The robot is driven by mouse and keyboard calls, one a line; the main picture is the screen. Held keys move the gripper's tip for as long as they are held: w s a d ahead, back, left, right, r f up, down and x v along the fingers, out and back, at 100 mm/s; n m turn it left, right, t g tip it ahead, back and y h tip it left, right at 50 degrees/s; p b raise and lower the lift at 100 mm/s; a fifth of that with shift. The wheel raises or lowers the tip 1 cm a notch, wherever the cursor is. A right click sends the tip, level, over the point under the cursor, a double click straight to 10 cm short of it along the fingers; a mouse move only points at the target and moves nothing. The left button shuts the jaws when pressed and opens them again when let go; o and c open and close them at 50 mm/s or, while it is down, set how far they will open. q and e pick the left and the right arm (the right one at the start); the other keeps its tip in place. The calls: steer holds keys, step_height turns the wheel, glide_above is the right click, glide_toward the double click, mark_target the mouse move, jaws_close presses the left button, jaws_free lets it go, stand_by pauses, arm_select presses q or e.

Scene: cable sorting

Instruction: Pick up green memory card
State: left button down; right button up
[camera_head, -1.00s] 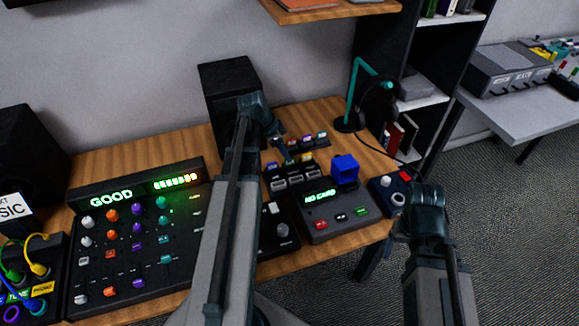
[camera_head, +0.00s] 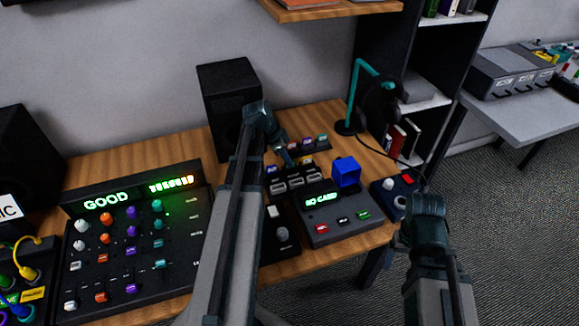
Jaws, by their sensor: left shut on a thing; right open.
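My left gripper (camera_head: 287,158) reaches over the desk and points down at the back of a small black card rack (camera_head: 292,184). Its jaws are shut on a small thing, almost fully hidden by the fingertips. I cannot make out the green memory card for certain. A blue tag (camera_head: 271,169) and a yellow tag (camera_head: 305,159) show at the rack beside the fingers. My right gripper (camera_head: 410,230) is open and empty off the desk's right edge, its fingers mostly hidden behind its wrist.
A reader reading "NO CARD" (camera_head: 325,218) with a blue block (camera_head: 346,171) sits right of the rack. Behind is another small rack (camera_head: 308,146) with coloured tags. A mixer panel (camera_head: 115,285) is left, a speaker (camera_head: 225,88) behind, a headphone stand (camera_head: 352,95) back right.

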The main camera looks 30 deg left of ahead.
arm_select(q)
steer(key=shift+r, duration=0.1)
step_height(320, 180, up, 10)
steer(key=p, duration=1)
